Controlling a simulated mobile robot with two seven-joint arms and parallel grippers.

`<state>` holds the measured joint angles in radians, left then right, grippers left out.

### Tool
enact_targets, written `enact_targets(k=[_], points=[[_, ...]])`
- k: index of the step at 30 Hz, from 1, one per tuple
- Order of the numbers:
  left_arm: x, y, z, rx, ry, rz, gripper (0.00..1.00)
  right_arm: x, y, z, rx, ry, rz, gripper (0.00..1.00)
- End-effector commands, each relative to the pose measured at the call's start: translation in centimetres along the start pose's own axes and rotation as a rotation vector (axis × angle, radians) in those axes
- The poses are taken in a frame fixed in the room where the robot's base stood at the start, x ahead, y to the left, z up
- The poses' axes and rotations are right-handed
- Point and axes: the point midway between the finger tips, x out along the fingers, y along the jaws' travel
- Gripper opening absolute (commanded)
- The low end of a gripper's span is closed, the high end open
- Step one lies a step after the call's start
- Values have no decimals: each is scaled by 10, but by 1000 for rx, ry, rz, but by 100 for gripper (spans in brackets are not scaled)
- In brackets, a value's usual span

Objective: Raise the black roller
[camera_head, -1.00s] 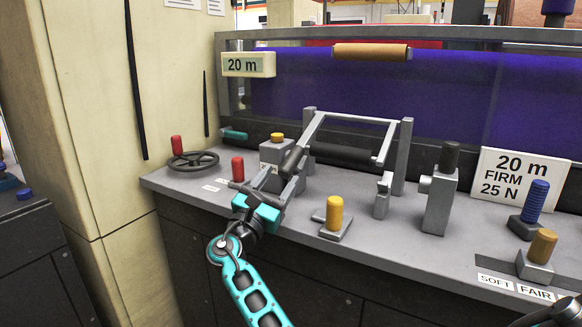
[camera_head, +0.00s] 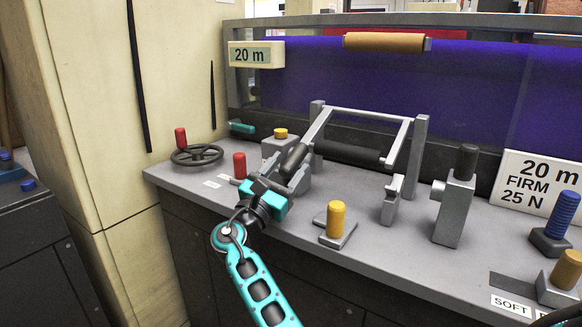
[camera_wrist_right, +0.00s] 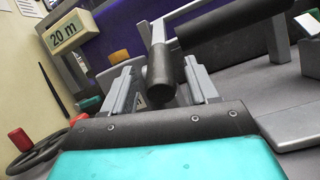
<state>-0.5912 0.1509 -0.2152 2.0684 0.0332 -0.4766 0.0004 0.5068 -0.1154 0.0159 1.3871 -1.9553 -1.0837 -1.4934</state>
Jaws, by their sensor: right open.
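The black roller (camera_head: 347,153) lies across between two grey uprights, below a pale lever frame (camera_head: 364,114). The roller also shows in the right wrist view (camera_wrist_right: 225,25). A black cylindrical grip (camera_head: 294,157) sits at the lower left end of the frame. My right gripper (camera_head: 287,176) is at this grip. In the right wrist view, the grip (camera_wrist_right: 160,76) stands between the two open grey fingers (camera_wrist_right: 160,90), with a gap visible at its left; contact on its right side is hard to tell. My left gripper is not in view.
A red knob (camera_head: 239,165) and a handwheel (camera_head: 197,155) stand left of the gripper. A yellow knob (camera_head: 336,219) on a plate and a grey post (camera_head: 455,205) stand to its right. A 20 m sign (camera_head: 538,183) is at far right.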

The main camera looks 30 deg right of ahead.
Motion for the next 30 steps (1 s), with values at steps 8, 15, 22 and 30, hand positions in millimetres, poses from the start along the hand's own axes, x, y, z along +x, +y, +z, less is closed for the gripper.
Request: enact_targets(k=[8,15,22,30], points=[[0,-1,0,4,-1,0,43,0,0,1,0,0,0,58],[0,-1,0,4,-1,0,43,0,0,1,0,0,-1,43],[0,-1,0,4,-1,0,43,0,0,0,0,0,0,21],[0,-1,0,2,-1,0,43,0,0,0,0,0,0,0]])
